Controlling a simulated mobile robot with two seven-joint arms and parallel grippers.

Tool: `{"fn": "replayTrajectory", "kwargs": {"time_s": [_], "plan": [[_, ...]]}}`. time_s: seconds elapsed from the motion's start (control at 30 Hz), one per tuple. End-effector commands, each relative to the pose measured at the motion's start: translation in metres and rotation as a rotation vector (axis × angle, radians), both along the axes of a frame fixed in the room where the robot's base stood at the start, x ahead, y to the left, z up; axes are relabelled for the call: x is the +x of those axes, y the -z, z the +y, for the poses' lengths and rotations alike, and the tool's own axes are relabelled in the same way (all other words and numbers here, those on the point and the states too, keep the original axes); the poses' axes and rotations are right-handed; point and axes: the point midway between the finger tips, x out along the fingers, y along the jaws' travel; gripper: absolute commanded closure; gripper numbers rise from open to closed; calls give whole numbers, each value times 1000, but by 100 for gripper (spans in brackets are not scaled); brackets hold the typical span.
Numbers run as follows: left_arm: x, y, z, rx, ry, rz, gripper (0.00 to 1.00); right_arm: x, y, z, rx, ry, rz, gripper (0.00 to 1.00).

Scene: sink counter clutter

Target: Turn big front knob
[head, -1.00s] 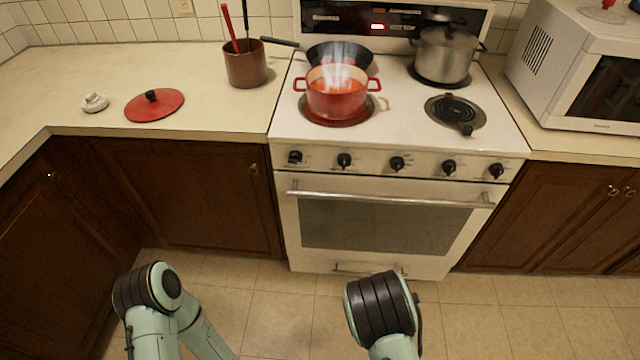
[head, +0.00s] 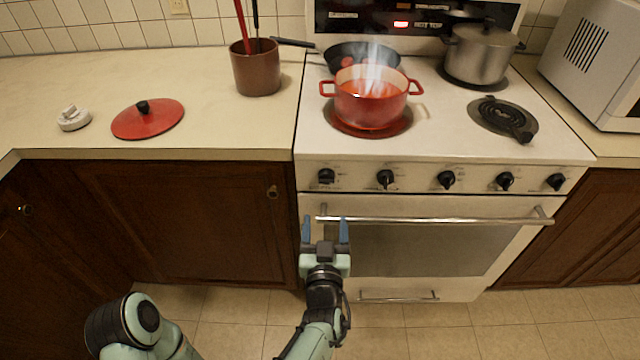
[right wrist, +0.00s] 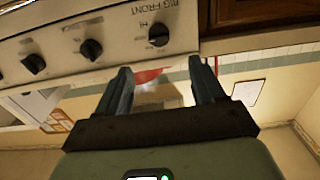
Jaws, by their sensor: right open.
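The big front knob (head: 326,176) is a black knob at the left end of the stove's front panel. In the right wrist view the same black knob (right wrist: 158,35) sits at the end of the row, under a label that reads like "BIG FRONT". My right gripper (head: 325,227) is open and empty, with its two blue fingers pointing up toward the panel, below the knob in the picture and apart from it. Its fingers (right wrist: 161,72) also show in the right wrist view, with nothing between them. My left gripper is out of view; only part of the left arm shows.
Several more black knobs continue right from a second knob (head: 386,179). The oven handle (head: 435,219) runs below them, near my right gripper. A steaming red pot (head: 371,110) stands on a burner above. A red lid (head: 148,122) lies on the left counter.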

Motion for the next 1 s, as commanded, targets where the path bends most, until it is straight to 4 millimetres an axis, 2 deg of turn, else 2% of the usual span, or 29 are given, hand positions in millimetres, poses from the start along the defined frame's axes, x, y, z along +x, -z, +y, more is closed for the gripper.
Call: {"fn": "replayTrajectory", "kwargs": {"time_s": [0.37, 0.6, 0.8, 1.0], "plan": [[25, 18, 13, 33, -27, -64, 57, 74, 3, -2, -4, 2, 1, 32], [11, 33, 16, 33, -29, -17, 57, 113, 2, -1, -4, 1, 2, 32], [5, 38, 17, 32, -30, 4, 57, 126, 1, -1, -1, 1, 3, 32], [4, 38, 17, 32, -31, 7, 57, 127, 1, -1, -2, 1, 4, 32]]}}
